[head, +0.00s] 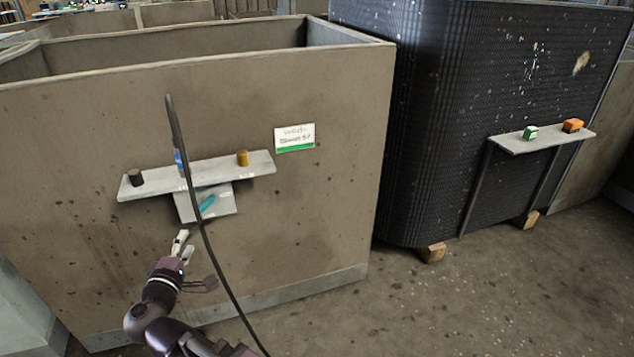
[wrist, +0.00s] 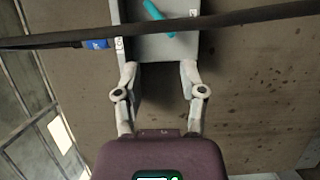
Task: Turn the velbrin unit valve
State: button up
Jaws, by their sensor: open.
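The valve is a teal handle (head: 207,203) on a light grey box (head: 186,209) fixed to the brown wall below a narrow shelf. The handle sits tilted on the box face. In the wrist view the teal handle (wrist: 158,18) shows at the top, on the grey box (wrist: 140,48). My gripper (head: 196,258) is below the box in the head view, apart from the handle. In the wrist view my gripper (wrist: 158,68) is open and empty, its two fingers pointing toward the box. A white label (head: 294,137) with a green stripe hangs on the wall, its top word reading roughly "Velbrin".
The shelf (head: 218,170) above the box holds a dark cylinder (head: 136,177), a yellow-brown cylinder (head: 243,158) and a blue item (head: 179,160). A black cable (head: 193,203) crosses before the shelf and box. Another shelf (head: 515,144) stands at right by a black mesh-like unit.

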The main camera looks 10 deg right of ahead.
jog(key=w+d+r+m+g+h+p, duration=0.1)
jog(key=d+r+m+g+p, duration=0.2)
jog(key=d+p, duration=0.5)
jog(key=w+d+r+m+g+h+p, duration=0.1)
jog(key=d+r+m+g+p, duration=0.3)
jog(key=d+p, duration=0.5)
jog(key=w+d+r+m+g+h+p, duration=0.1)
jog(key=w+d+r+m+g+p, duration=0.2)
jog(key=d, duration=0.9)
jog(key=r+m+g+p, duration=0.1)
jog(key=g+p, duration=0.2)
jog(key=p, duration=0.2)
jog(key=shift+d+p, duration=0.25)
jog(key=shift+p, duration=0.15)
